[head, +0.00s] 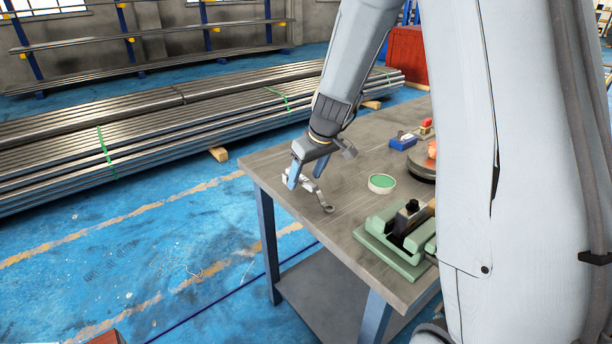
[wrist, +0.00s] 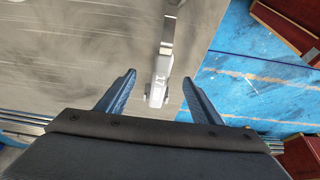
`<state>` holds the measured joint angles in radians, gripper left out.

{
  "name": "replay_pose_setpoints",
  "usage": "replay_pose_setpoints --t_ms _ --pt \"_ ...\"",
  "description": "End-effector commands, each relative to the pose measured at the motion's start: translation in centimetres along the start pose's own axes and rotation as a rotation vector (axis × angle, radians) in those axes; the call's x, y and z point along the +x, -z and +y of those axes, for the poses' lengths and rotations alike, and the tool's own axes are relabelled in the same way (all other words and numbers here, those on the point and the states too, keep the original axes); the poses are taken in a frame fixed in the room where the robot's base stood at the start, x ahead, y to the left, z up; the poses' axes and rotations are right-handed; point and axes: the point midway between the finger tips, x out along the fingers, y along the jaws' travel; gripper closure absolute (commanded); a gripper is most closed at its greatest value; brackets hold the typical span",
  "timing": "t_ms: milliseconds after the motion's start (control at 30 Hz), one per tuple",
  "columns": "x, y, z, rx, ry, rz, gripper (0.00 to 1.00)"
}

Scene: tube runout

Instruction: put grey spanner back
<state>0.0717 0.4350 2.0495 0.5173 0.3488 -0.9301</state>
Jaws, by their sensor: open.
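The grey spanner (head: 318,190) lies on the workbench near its left edge in the head view. In the wrist view the spanner (wrist: 160,70) runs up and down the picture, its near end between the fingertips. My gripper (head: 303,172) is just above it in the head view. In the wrist view my gripper (wrist: 160,85) has its two blue fingers apart, one on each side of the spanner, with gaps on both sides. It is open and holds nothing. One end of the spanner is partly hidden behind the fingers in the head view.
The workbench (head: 270,165) also carries a green-topped round tin (head: 382,183), a green vise (head: 400,235) and a blue block (head: 403,142). My arm hides the bench's right part. Long metal tubes (head: 150,125) lie stacked behind. The bench's left edge is near the spanner.

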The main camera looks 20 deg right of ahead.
Motion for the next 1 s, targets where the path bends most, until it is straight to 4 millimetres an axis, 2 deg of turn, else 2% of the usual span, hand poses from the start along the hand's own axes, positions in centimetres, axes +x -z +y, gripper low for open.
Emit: replay_pose_setpoints --t_ms 1000 --pt "-4.4 0.0 0.0 0.000 -0.001 0.001 0.40"
